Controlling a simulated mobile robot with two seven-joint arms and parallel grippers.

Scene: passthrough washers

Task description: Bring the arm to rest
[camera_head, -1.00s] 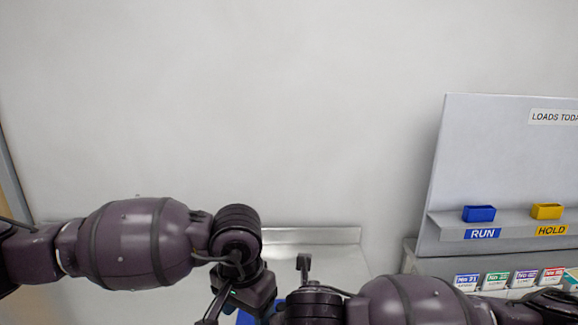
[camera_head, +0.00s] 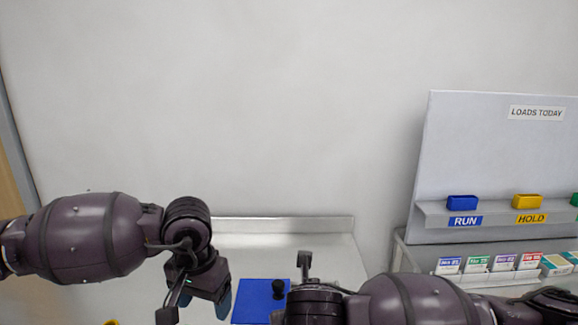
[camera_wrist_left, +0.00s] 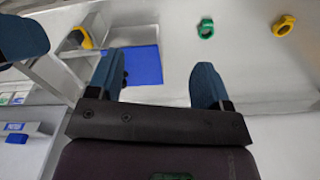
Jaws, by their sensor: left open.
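My left gripper (camera_head: 205,296) hangs down at the lower middle-left of the head view. In the left wrist view its two blue fingers (camera_wrist_left: 156,84) are spread apart with nothing between them. It is beside a blue mat (camera_head: 252,306), left of it in the head view; the mat also shows in the left wrist view (camera_wrist_left: 146,66). My right arm comes in at the lower right of the head view, and its fingers are hidden there. A blue finger-like part at the top left of the left wrist view may be the right gripper's.
A small black knob (camera_head: 279,287) stands on the mat. A green ring (camera_wrist_left: 206,28) and a yellow ring (camera_wrist_left: 284,26) lie apart on the pale surface.

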